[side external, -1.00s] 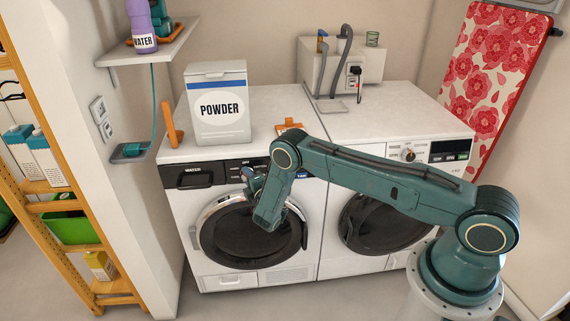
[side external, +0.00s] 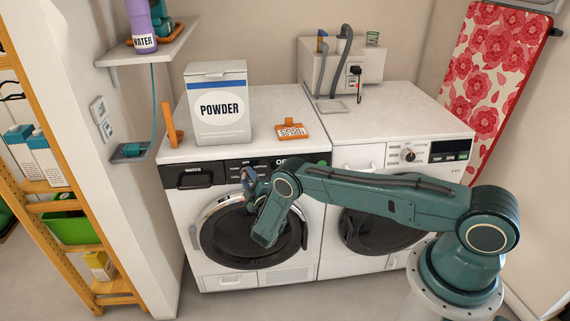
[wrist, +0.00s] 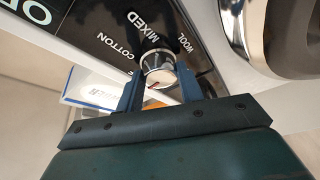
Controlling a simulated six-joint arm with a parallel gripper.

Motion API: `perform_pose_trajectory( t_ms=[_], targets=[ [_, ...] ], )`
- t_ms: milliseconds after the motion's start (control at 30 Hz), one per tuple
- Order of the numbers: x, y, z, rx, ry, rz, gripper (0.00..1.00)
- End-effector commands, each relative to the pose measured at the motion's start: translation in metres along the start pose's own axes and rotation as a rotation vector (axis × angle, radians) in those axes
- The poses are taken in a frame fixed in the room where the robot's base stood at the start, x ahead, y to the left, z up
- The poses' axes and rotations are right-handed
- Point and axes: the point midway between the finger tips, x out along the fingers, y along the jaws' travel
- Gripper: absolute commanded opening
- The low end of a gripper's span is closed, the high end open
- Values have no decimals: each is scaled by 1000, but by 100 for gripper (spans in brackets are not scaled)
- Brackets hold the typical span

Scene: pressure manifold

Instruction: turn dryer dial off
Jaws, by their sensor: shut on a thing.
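The dryer is the left white machine (side external: 182,226) with a black control panel and a round dark door. Its silver dial (wrist: 158,68) shows in the wrist view between my gripper's fingers, with a red mark on its lower side. MIXED, COTTON and WOOL are printed around it; other labels are hidden. My gripper (wrist: 160,88) is shut on the dial, one finger on each side. In the side view my gripper (side external: 249,180) is at the panel and hides most of the dial. A lit display right of it shows letters beginning "O", partly cut off.
My forearm crosses in front of both machines.

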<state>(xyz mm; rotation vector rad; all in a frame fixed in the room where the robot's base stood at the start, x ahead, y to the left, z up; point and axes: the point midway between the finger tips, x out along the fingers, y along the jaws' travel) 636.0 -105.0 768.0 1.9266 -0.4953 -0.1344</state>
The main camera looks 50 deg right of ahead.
Motion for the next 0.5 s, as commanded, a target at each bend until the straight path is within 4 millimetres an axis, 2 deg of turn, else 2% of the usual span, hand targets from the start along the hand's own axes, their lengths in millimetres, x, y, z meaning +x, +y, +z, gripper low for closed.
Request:
perform_pose_trajectory(
  t_ms=[433, 467, 500],
  targets=[
    [0, 0, 1, 12, -1, 4, 14],
    [0, 0, 1, 12, -2, 4, 41],
    [0, 0, 1, 12, -2, 4, 49]
  ],
)
